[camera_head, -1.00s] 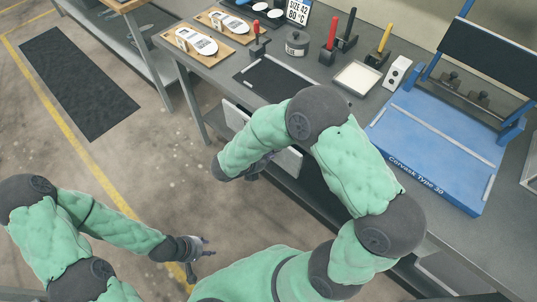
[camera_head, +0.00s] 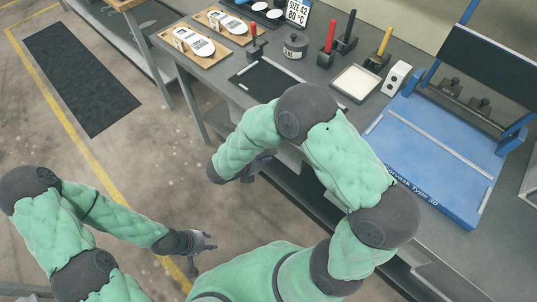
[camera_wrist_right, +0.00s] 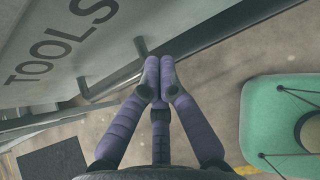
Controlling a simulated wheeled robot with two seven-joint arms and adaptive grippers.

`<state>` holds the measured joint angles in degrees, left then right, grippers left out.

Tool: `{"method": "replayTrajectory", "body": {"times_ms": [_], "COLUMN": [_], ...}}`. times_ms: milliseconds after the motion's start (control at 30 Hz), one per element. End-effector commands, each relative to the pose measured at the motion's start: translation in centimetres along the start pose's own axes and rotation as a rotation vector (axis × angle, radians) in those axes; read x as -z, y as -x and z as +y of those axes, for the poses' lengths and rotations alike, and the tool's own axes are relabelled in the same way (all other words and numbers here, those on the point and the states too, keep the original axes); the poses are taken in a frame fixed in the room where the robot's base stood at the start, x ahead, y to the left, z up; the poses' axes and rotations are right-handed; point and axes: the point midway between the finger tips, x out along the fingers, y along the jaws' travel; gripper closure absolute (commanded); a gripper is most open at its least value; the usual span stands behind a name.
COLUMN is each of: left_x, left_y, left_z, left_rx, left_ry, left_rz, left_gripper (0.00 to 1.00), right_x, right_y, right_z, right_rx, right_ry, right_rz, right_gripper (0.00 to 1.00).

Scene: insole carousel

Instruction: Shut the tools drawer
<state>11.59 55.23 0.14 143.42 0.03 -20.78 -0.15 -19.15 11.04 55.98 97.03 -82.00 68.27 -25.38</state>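The tools drawer (camera_wrist_right: 110,50) has a light grey front marked TOOLS and fills the upper left of the right wrist view. Its bar handle (camera_wrist_right: 110,84) runs along the front. In the head view only a pale bit of the front (camera_head: 288,155) shows under the bench; my right arm hides the rest. My right gripper (camera_wrist_right: 158,68) has its fingertips together, close to the handle's far end; I cannot tell whether they touch the drawer. It also shows beside the bench in the head view (camera_head: 257,166). My left gripper (camera_head: 202,254) is open and empty over the floor.
The grey workbench (camera_head: 215,75) carries a black mat (camera_head: 265,80), a tin (camera_head: 295,45), several upright tools and a blue press (camera_head: 435,150). A lower shelf (camera_head: 290,190) runs beneath.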

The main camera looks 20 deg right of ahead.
Motion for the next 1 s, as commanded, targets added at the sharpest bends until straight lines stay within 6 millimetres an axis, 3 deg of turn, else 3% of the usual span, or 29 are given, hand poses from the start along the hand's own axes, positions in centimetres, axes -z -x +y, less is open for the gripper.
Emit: {"method": "replayTrajectory", "body": {"times_ms": [300, 500, 700, 1000], "left_x": [-0.1, -0.1, -0.2, -0.2], "left_y": [2.9, 3.8, 4.0, 4.0], "left_z": [1.0, 1.3, 1.4, 1.4], "left_rx": [0.000, 0.000, 0.000, 0.000], "left_ry": [0.000, 0.001, 0.000, 0.000], "left_rz": [0.000, 0.000, 0.000, 0.000], "left_gripper": [0.60, 0.60, 0.60, 0.60], "right_x": [0.0, 0.1, 0.2, 0.8], "right_y": [6.6, 9.3, 10.2, 9.8], "right_z": [0.1, 0.1, 0.1, -0.5], "right_rx": [-0.004, -0.002, 0.000, 0.021], "right_ry": [0.002, 0.002, 0.001, -0.006], "right_rz": [0.000, 0.001, 0.001, 0.026], "right_gripper": [1.00, 1.00, 1.00, 1.00]}}
